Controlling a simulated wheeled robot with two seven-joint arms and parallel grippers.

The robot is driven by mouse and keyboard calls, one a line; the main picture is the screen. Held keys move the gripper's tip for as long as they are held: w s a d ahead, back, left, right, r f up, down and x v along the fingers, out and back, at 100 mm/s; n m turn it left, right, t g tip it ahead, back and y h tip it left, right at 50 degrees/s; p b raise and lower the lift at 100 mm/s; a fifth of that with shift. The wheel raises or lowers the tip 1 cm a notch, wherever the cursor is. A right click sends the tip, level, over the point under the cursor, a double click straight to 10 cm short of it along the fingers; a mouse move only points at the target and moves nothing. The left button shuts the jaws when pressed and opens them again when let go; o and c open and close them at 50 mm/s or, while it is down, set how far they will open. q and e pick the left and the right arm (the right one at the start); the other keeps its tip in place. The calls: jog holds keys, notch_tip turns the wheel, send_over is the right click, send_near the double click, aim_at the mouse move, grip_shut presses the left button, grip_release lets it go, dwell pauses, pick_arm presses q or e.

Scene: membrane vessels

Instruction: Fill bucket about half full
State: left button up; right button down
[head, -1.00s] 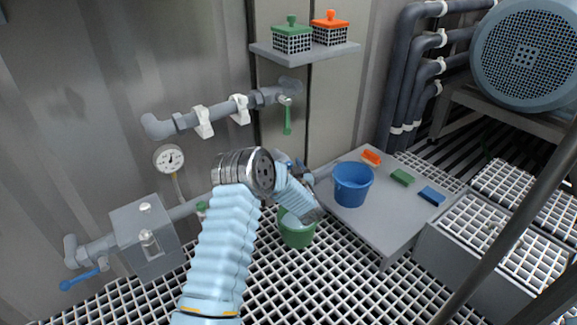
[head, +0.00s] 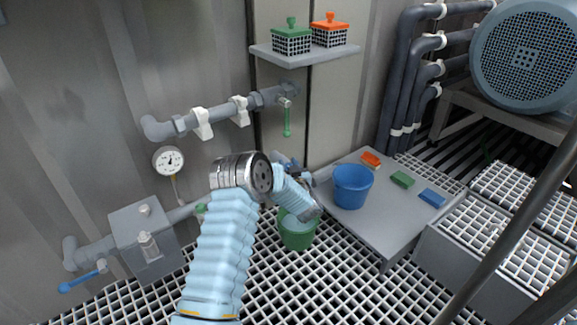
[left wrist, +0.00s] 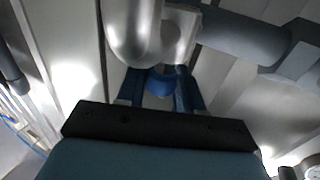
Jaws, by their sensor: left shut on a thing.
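A green bucket (head: 297,238) stands upright on the floor grating, partly under my left forearm. Pale water (head: 294,222) shows inside it; its exact level is hard to tell because my arm covers part of the rim. A blue bucket (head: 352,188) stands on a low grey platform to its right. My left gripper (head: 292,164) is at the pipe by the wall, above and behind the green bucket, mostly hidden by my wrist. In the left wrist view it is shut on a blue handle (left wrist: 160,82) beside a metal pipe. My right gripper is not in view.
The grey platform (head: 385,225) also holds orange, green and blue blocks. A pipe with a green lever (head: 287,120) runs above; a gauge (head: 168,160) and a blue lever (head: 82,281) are at left. A shelf (head: 305,55) holds two lidded baskets. Grating is clear in front.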

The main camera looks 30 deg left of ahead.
pick_arm(q)
jog(key=shift+m+t+h, duration=0.3)
jog(key=shift+h, duration=0.1)
jog(key=m+t+h, duration=0.2)
jog(key=m+h, duration=0.1)
jog(key=h, duration=0.1)
jog(key=m+t+h, duration=0.2)
jog(key=m+h, duration=0.1)
jog(key=h, duration=0.1)
jog(key=shift+h, duration=0.4)
jog(key=shift+d+m+h, duration=0.1)
jog(key=shift+m+h, duration=2.3)
jog(key=shift+h, duration=1)
jog(key=o, duration=1)
jog(key=shift+c, duration=0.2)
jog(key=s+a+p, duration=0.1)
jog(key=s, duration=0.6)
jog(key=shift+s+a, duration=0.15)
jog(key=shift+a, duration=0.1)
